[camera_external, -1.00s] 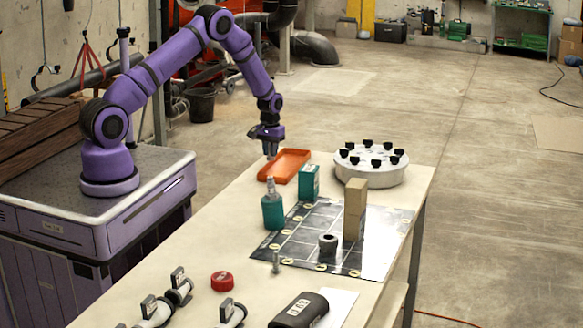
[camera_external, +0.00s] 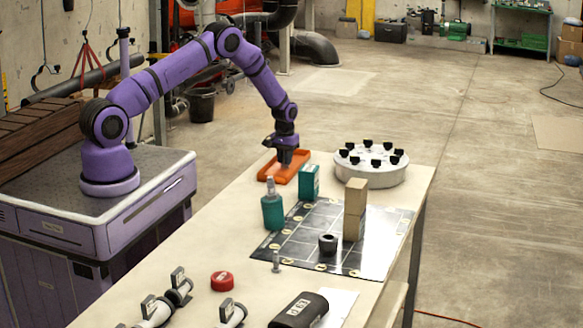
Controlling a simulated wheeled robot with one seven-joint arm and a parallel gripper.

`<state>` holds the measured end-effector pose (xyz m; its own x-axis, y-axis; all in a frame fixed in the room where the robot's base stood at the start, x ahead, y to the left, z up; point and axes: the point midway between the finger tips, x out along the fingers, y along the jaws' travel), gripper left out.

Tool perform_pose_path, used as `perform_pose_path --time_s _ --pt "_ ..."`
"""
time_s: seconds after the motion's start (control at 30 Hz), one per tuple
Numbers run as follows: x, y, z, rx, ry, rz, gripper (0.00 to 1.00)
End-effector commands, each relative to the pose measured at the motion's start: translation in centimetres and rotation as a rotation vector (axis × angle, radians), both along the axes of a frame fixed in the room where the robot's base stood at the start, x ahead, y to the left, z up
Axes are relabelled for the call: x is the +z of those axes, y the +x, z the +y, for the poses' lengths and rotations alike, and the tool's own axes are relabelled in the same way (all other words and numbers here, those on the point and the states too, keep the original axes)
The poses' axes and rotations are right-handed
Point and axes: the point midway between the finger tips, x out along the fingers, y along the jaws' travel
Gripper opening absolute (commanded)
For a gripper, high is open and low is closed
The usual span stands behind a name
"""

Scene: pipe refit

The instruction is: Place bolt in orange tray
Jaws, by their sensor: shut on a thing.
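The orange tray (camera_external: 273,173) lies at the far left of the workbench, a shallow long box. My gripper (camera_external: 286,164) points down over the tray, its fingertips low at the tray's inside. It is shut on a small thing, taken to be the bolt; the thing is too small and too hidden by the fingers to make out. I cannot tell whether it touches the tray floor. A small grey bolt-like piece (camera_external: 276,262) also stands upright at the near left edge of the dark mat.
A teal box (camera_external: 309,182) and teal bottle (camera_external: 272,210) stand just in front of the tray. A white round carousel (camera_external: 370,174) with black knobs is to its right. A tan block (camera_external: 355,210) and dark ring (camera_external: 327,243) stand on the mat (camera_external: 380,235).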

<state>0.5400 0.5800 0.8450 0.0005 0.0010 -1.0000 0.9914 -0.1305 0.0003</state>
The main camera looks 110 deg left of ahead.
Motion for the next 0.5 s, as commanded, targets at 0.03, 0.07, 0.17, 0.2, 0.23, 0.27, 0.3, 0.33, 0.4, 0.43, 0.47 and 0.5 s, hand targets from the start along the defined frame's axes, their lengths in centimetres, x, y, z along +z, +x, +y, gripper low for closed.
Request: perform_pose_path --time_s 0.03,0.07,0.17,0.2,0.23,0.27,0.3,0.33,0.4,0.43,0.47,0.5 --pt "-0.03 0.0 0.0 0.0 0.0 0.0 0.0" --pt "-0.09 0.0 0.0 0.0 0.0 0.0 0.0" --pt "-0.28 -0.01 -0.01 0.0 0.0 0.0 0.24" --pt "-0.26 0.0 -0.01 0.0 0.0 0.0 0.33" --pt "-0.26 -0.01 -0.02 0.0 0.0 0.0 0.4" --pt "-0.26 -0.01 -0.02 0.0 0.0 0.0 0.45" --pt "-0.26 -0.01 -0.02 0.0 0.0 0.0 0.45" --pt "-0.26 -0.01 -0.02 0.0 0.0 0.0 0.45" --pt "-0.25 -0.01 -0.02 0.0 0.0 0.0 0.45" --pt "-0.26 -0.01 -0.02 0.0 -0.001 0.0 0.45" --pt "-0.26 -0.01 -0.02 0.0 -0.001 0.0 0.45" --pt "-0.23 -0.01 -0.02 0.0 0.0 0.0 0.45"
